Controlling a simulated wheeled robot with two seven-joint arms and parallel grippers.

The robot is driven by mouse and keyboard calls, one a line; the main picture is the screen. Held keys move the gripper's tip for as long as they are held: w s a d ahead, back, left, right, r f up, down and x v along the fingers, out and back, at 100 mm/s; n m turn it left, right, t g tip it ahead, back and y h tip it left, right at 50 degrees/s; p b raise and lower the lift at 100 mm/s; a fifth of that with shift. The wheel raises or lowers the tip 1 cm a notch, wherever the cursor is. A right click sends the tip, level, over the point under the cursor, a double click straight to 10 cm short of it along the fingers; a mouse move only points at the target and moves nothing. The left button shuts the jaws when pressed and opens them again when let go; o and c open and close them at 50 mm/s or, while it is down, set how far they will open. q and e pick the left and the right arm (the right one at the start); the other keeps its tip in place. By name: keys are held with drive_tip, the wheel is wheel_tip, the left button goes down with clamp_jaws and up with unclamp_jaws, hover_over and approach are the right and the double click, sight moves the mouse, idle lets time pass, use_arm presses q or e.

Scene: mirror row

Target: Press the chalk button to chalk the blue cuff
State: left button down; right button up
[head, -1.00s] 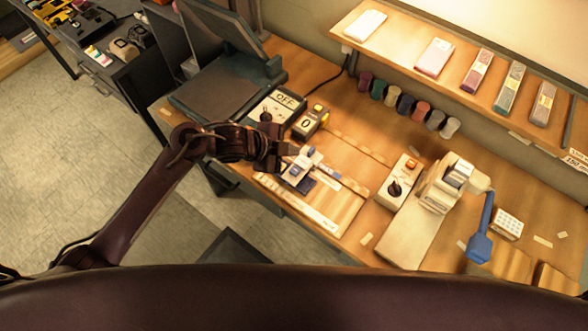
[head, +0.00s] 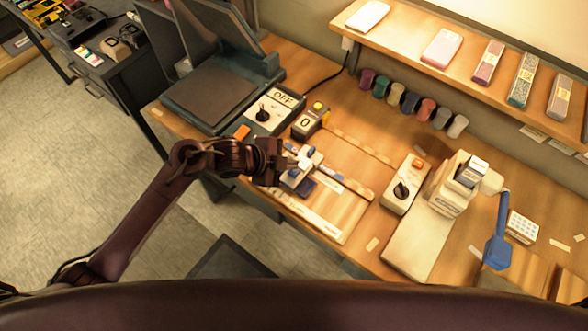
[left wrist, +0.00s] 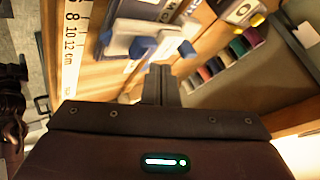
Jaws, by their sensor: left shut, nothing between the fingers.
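My left gripper (head: 290,164) is shut and empty, with its fingertips by a small white-and-blue device (head: 302,170) on the bench. In the left wrist view, the closed fingers (left wrist: 161,84) point at this device, whose blue blocks (left wrist: 142,46) lie just beyond them. I cannot tell whether they touch. A dark blue patch (head: 305,187) shows at the device's front, partly hidden; I cannot tell whether it is the blue cuff. No button is clearly marked for chalk. An orange button (head: 418,163) is on a cream knob box. My right gripper is not in view.
A dark flat press (head: 210,95) with an OFF panel (head: 270,108) and a counter box (head: 310,121) stand behind the gripper. A cream machine (head: 448,187) with a blue paddle-shaped part (head: 497,245) is at right. Several thread spools (head: 410,102) line the back.

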use_arm(q)
drive_tip(key=shift+s, duration=0.1)
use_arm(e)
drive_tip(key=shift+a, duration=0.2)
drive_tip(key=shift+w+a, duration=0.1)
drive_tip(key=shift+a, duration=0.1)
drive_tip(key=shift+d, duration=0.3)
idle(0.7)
use_arm(q)
drive_tip(key=shift+f, duration=0.4)
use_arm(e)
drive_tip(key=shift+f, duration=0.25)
